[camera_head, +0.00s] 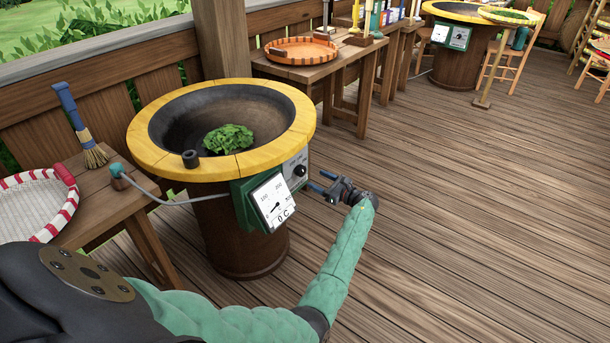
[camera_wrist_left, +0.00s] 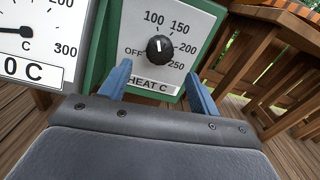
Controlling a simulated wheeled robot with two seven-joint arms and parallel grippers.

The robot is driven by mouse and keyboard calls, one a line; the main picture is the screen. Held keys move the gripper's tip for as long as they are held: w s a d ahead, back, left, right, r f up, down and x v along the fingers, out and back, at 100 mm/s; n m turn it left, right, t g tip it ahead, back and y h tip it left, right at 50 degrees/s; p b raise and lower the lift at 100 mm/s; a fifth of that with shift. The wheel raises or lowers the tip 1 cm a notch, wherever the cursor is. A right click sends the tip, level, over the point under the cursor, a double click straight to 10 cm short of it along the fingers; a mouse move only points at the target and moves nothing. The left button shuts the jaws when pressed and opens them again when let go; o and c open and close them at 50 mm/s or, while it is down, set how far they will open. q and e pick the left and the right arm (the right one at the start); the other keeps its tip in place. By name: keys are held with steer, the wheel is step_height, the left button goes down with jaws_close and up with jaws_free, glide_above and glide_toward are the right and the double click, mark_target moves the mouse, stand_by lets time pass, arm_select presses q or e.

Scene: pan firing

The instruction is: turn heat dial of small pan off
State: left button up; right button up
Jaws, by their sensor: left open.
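The small pan (camera_head: 232,120) is a dark bowl with a yellow rim on a brown barrel, with green leaves (camera_head: 228,138) inside. Its heat dial (camera_head: 299,171) is a black knob on a white plate at the pan's right side. In the left wrist view the dial (camera_wrist_left: 159,48) has a white mark pointing roughly up, between 100 and 150; OFF is printed at its left. My left gripper (camera_head: 316,181) is open and empty, facing the plate. Its blue fingers (camera_wrist_left: 158,82) sit left and right, a little below the knob and apart from it. My right gripper is not in view.
A temperature gauge (camera_head: 274,205) reading 0 C sits left of the dial and shows in the left wrist view (camera_wrist_left: 35,45). A table with a white and red tray (camera_head: 38,200) and a brush (camera_head: 80,125) stands left. Another table (camera_head: 320,68) stands behind. The floor at right is clear.

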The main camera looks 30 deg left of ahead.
mark_target(304, 173)
arm_select(q)
steer(key=a, duration=0.7)
steer(key=shift+w+a+p, duration=0.25)
steer(key=shift+p, duration=0.05)
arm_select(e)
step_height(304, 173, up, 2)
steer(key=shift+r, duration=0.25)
arm_select(q)
steer(key=shift+c, duration=0.2)
steer(key=c, duration=0.9)
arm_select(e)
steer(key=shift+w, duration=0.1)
